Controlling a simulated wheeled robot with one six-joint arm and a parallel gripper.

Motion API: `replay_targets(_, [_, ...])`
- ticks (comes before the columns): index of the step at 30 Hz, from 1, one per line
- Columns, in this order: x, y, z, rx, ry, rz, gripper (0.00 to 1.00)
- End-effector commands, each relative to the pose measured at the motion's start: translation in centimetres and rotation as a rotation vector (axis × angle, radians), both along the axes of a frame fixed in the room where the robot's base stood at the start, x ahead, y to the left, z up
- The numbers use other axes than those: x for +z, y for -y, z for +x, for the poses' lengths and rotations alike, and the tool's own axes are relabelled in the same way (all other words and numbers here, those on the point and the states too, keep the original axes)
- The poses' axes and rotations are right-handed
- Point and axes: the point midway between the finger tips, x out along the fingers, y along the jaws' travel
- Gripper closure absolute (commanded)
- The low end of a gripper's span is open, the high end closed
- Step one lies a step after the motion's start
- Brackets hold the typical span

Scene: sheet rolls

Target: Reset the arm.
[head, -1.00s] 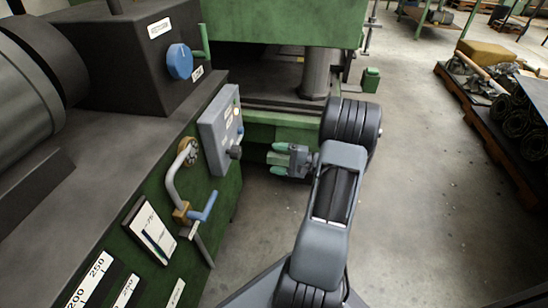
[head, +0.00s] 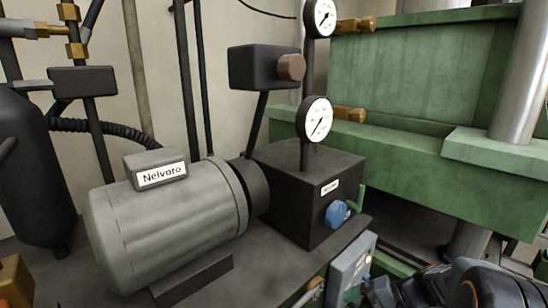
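My arm (head: 480,285) shows only in part at the lower right corner of the head view. My gripper (head: 376,293) is at the bottom edge, just right of the grey control box (head: 350,262). Its fingers are mostly cut off or hidden, so I cannot see whether they are apart. I see nothing held in it.
A grey motor (head: 165,220) labelled Nelvaro joins a dark block (head: 305,190) with a blue knob (head: 337,213). Two gauges (head: 314,118) stand above it. A green press (head: 420,170) fills the right side. A black tank (head: 25,170) stands at left.

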Motion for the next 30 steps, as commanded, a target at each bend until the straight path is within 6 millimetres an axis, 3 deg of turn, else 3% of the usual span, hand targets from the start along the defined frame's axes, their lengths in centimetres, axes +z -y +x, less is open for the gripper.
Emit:
replay_targets(1, [4.7, -1.4, -1.0, 0.067, 0.0, -0.093, 0.22])
replay_targets(3, [7.8, -2.6, -2.5, 0.144, 0.003, -0.229, 0.22])
replay_targets(9, [16.2, -4.0, -5.5, 0.302, 0.099, -0.592, 0.22])
replay_targets(15, [22.5, -4.3, -6.8, 0.377, 0.253, -0.839, 0.22])
replay_targets(21, [25.8, -4.4, -7.1, 0.402, 0.36, -0.958, 0.22])
replay_targets(30, [26.3, -4.4, -7.1, 0.406, 0.392, -0.99, 0.22])
